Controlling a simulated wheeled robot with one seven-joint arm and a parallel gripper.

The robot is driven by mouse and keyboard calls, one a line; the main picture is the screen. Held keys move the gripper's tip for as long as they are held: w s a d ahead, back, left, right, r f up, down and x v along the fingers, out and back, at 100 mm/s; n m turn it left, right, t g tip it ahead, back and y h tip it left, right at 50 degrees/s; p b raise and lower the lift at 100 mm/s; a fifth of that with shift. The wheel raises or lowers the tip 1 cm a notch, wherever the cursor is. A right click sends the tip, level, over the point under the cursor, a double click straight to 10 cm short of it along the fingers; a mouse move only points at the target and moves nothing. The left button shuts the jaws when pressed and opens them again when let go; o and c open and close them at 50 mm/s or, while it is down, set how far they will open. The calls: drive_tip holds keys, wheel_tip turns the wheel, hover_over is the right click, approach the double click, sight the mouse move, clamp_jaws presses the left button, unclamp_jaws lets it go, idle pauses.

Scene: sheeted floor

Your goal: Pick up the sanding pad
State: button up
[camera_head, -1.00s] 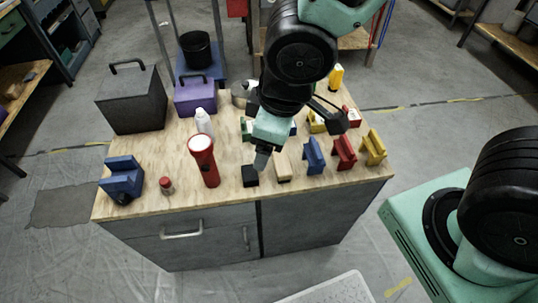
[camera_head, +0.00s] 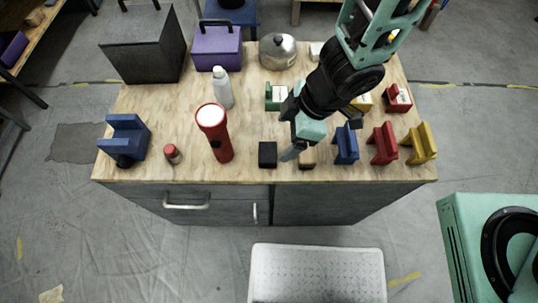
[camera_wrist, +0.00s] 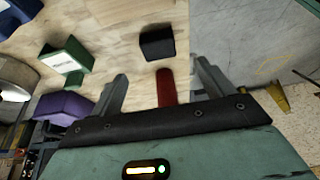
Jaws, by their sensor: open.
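I cannot tell for certain which block is the sanding pad. A small black block (camera_head: 267,154) stands near the front edge of the wooden bench top.
Left of the blocks stand the red flashlight (camera_head: 215,133), a white bottle (camera_head: 222,88) and a small red-capped jar (camera_head: 172,154). Blue (camera_head: 346,145), red (camera_head: 382,144) and yellow (camera_head: 420,144) pieces stand at the right. A green block (camera_head: 276,96) is behind. Bench space left of the black block is free.

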hover_over(270, 152)
drive_tip(key=d, duration=0.2)
wheel_tip(270, 152, down, 4)
drive_tip(key=shift+a+f+b, duration=0.1)
drive_tip(key=shift+f+b, duration=0.1)
drive_tip(key=shift+b, duration=0.2)
drive_tip(key=shift+x, duration=2.65)
drive_tip(key=shift+w, duration=0.1)
drive_tip(key=shift+c, duration=0.3)
drive_tip(key=c, duration=1.1)
wheel_tip(270, 152, up, 10)
drive_tip(key=p, duration=0.2)
drive_tip(key=shift+p, duration=0.3)
